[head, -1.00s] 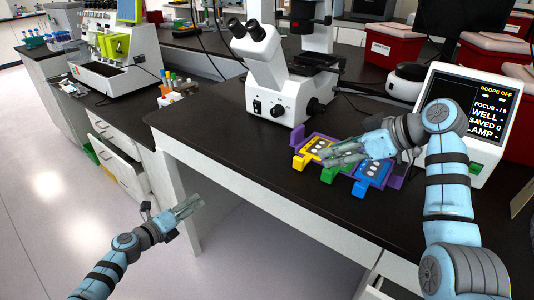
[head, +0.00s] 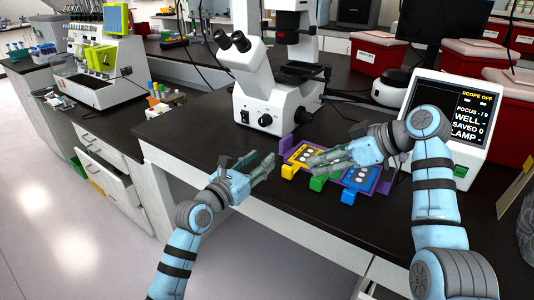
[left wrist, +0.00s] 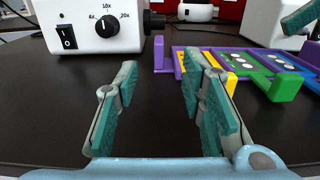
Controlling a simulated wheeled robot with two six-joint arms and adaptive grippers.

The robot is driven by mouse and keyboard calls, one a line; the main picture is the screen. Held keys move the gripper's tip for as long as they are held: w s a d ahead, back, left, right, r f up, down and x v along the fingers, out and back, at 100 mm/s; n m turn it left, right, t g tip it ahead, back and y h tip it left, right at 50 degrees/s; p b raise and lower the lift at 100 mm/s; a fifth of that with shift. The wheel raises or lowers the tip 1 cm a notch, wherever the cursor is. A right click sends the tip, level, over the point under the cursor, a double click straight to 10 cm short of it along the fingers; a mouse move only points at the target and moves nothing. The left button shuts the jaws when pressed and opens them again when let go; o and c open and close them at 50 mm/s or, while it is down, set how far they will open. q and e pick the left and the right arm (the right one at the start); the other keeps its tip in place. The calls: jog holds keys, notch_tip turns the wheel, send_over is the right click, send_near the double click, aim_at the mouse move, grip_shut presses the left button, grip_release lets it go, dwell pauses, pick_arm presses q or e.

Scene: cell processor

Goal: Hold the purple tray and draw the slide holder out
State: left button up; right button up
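The purple tray (head: 287,143) lies flat on the black bench, with yellow (head: 289,171), green (head: 318,184) and blue (head: 348,197) slide holders side by side in it. Their raised tabs face the front edge. In the left wrist view the tray's purple end (left wrist: 159,53) stands upright beyond my left gripper (left wrist: 155,90). That gripper is open and empty, left of the tray; its right finger hides part of the yellow holder (left wrist: 231,82). My right gripper (head: 312,166) is above the tray, its fingers apart with nothing seen between them, covering part of the green holder.
A white microscope (head: 262,95) stands behind the tray. A screen unit (head: 455,120) is to the right, with red bins (head: 450,72) behind. The bench is clear left of the tray. An open drawer (head: 105,168) juts out at the left.

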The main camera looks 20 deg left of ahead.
aim_at(281, 142)
pick_arm(q)
jog(key=x, duration=1.3)
jog(key=shift+w+f, duration=0.1)
jog(key=shift+w, duration=0.2)
grip_shut()
dwell(0.6)
